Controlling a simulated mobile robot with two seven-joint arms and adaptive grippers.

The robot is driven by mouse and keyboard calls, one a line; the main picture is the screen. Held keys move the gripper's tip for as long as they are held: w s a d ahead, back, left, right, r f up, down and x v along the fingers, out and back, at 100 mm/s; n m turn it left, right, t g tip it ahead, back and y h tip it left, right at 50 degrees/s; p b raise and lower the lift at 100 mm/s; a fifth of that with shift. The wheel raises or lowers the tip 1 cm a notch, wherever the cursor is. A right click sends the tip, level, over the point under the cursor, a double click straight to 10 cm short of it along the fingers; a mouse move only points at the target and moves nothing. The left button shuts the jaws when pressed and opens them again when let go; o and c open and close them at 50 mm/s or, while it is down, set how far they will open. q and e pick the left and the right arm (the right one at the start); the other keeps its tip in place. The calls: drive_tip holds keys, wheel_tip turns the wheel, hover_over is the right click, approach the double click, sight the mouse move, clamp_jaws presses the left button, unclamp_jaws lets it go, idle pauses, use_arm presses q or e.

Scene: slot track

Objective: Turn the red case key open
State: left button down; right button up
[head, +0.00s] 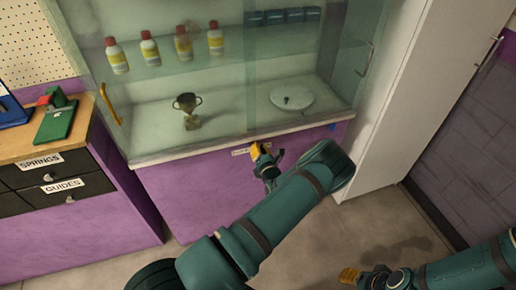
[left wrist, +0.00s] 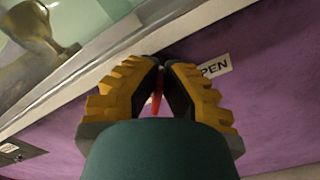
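The red case key (left wrist: 156,97) shows as a thin red piece between the fingers of my left gripper (left wrist: 160,75) in the left wrist view. The fingers are close together with the key in the narrow gap, and they appear shut on it. Most of the key is hidden by the fingers. In the head view my left gripper (head: 262,153) is at the purple front below the glass case (head: 220,137), and the key cannot be made out there. A white label reading "PEN" (left wrist: 215,68) is partly covered by a finger. My right gripper (head: 354,275) is low at the right, away from the case.
Behind the glass stand a trophy (head: 188,108), a white disc (head: 291,98) and several bottles (head: 149,48). A yellow handle (head: 110,103) is on the left door. A drawer cabinet (head: 62,178) stands left, a white cabinet (head: 415,95) right. The floor in front is clear.

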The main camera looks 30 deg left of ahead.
use_arm(q)
drive_tip(key=shift+w+d+f+m, duration=0.1)
drive_tip(key=shift+f+m, duration=0.1)
drive_tip(key=shift+m, duration=1.45)
drive_tip(key=shift+w+f+m, duration=0.1)
drive_tip(key=shift+f+m, duration=0.15)
drive_tip(key=shift+m, duration=1.45)
drive_tip(key=shift+w+d+f+m, duration=0.1)
drive_tip(key=shift+f+m, duration=0.1)
drive_tip(key=shift+m, duration=1.45)
drive_tip(key=c, duration=1.1)
unclamp_jaws()
drive_tip(key=shift+a, duration=0.1)
drive_tip(key=shift+s, duration=0.1)
drive_tip(key=v, duration=1.2)
